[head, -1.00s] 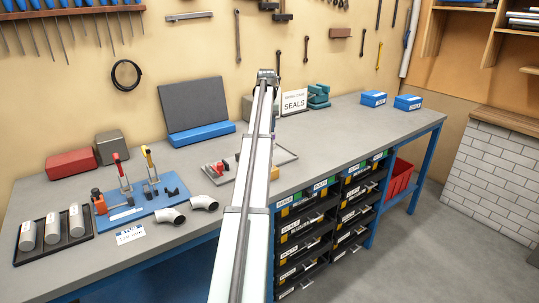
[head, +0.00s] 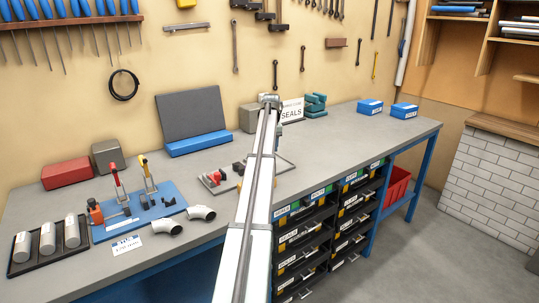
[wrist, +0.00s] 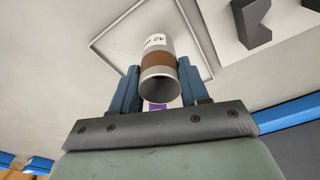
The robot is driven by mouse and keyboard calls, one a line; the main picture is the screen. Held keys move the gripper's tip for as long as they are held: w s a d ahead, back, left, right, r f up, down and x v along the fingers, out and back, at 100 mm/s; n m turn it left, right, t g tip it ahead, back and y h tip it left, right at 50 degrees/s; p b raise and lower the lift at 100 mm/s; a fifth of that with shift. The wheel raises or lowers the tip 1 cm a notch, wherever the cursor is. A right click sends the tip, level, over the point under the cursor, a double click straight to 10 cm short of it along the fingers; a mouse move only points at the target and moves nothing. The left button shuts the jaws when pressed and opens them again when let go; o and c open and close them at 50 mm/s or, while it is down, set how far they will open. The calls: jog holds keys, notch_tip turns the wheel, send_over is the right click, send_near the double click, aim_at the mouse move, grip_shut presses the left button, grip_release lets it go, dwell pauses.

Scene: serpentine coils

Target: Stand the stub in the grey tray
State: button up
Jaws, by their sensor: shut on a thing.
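The stub (wrist: 160,75), a short grey pipe piece with a brown band and a white label, is between the two blue fingers of my gripper (wrist: 160,92) in the wrist view. The gripper is shut on it, and its open end faces the wrist camera. The grey tray (wrist: 118,42), with a thin pale square rim, shows beyond the stub, which covers part of it. In the head view the grey tray (head: 284,169) is partly behind my arm. My gripper and the stub are hidden there. I cannot tell the gap between stub and tray.
In the head view a blue fixture board (head: 165,208), pipe elbows (head: 202,213) and a black tray (head: 82,255) of cylinders stand left. The bench's right part (head: 350,135) is mostly clear.

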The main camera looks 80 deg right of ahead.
jog(key=shift+f, duration=1.7)
jog(key=shift+f, duration=0.1)
jog(key=o, duration=1.2)
jog(key=shift+c, duration=0.2)
notch_tip(320, 180, up, 12)
jog(key=a, duration=0.1)
jog(key=shift+s+a, duration=0.2)
jog(key=shift+s, duration=0.05)
